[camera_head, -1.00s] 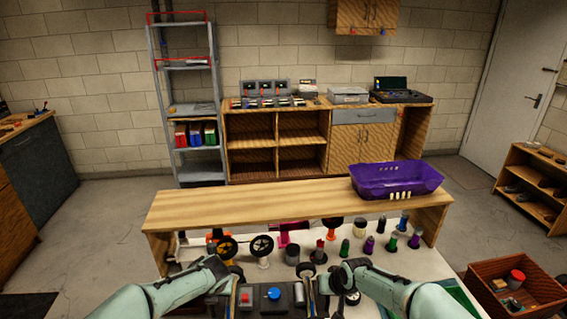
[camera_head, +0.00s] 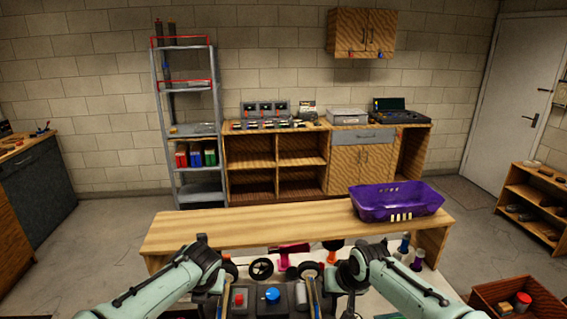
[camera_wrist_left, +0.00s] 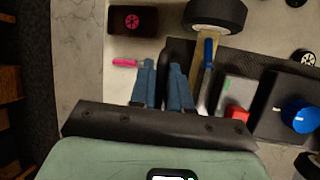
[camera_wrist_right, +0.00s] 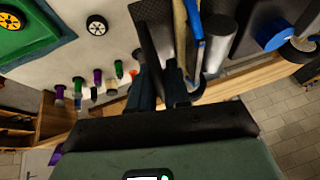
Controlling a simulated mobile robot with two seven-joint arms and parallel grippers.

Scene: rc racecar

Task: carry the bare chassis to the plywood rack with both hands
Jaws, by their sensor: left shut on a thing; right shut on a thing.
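The bare chassis (camera_head: 255,307) is a dark plate carrying a grey box with a red button, a blue knob and a silver cylinder. It is held level at the bottom middle of the head view, above the white worktable. My left gripper (camera_wrist_left: 162,68) is shut on its left edge, and my right gripper (camera_wrist_right: 160,75) on its right edge. Wheels show at its far end. Its near end is cut off in the head view. A long wooden rack or bench (camera_head: 250,229) spans the far side of the worktable. I cannot tell whether it is the plywood rack.
A purple car body (camera_head: 398,203) sits on the long wooden bench's right end; its left and middle are clear. Loose wheels and coloured bottles (camera_head: 418,262) stand on the worktable. A wooden crate (camera_head: 495,292) is at lower right. A metal shelf (camera_head: 202,190) and cabinets stand behind.

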